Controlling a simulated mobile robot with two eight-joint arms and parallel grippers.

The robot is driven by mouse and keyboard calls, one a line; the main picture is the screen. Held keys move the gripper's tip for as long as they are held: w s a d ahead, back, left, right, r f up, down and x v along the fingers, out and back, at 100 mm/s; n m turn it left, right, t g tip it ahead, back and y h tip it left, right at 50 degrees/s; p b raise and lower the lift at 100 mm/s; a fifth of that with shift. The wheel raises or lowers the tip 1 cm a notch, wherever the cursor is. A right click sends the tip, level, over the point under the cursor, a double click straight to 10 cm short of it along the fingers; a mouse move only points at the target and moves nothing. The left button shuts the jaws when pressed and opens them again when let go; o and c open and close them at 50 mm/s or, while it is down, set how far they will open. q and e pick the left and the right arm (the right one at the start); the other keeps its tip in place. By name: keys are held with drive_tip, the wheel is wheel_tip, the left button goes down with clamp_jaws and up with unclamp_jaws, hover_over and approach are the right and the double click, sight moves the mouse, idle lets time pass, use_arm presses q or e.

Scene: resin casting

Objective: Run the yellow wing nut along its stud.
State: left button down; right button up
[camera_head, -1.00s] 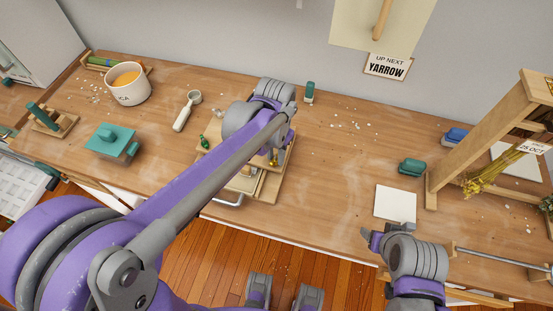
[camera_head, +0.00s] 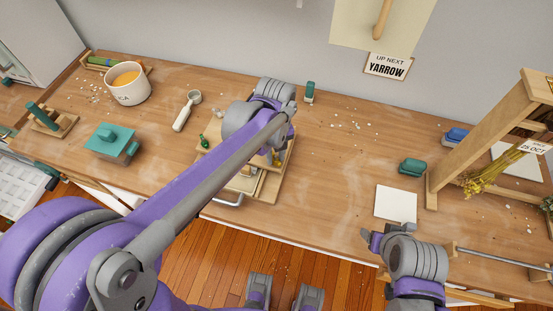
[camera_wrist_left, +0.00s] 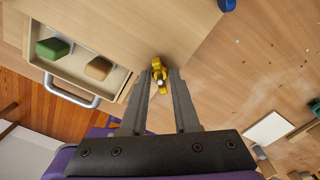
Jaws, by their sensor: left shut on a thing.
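The yellow wing nut (camera_wrist_left: 158,68) sits on its stud near a corner of a wooden board (camera_wrist_left: 130,25) in the left wrist view. The pale stud tip shows at its middle. My left gripper (camera_wrist_left: 160,78) has its two fingers closed on the wing nut from either side. In the head view a bit of yellow (camera_head: 277,161) shows beside my left arm, on the wooden press (camera_head: 268,190); my arm hides the fingertips and much of the press. My right gripper (camera_head: 374,240) is at the bench's front edge, away from the press, its jaw opening unclear.
A drawer (camera_wrist_left: 110,80) with a metal handle holds a green block (camera_wrist_left: 53,47) and a tan block (camera_wrist_left: 98,68). A green wing nut (camera_head: 204,141) stands at the press's left. A white sheet (camera_head: 395,203) lies right, near a wooden frame (camera_head: 485,135). The bench between is mostly clear.

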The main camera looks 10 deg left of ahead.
use_arm(q)
drive_tip(key=c, duration=0.6)
unclamp_jaws()
wheel_tip(320, 180, up, 11)
drive_tip(key=shift+f+p, duration=0.1)
drive_tip(key=shift+p, duration=0.35)
use_arm(e)
drive_tip(key=shift+w+r, duration=0.1)
drive_tip(key=shift+r, duration=0.45)
use_arm(q)
drive_tip(key=shift+s, duration=0.1)
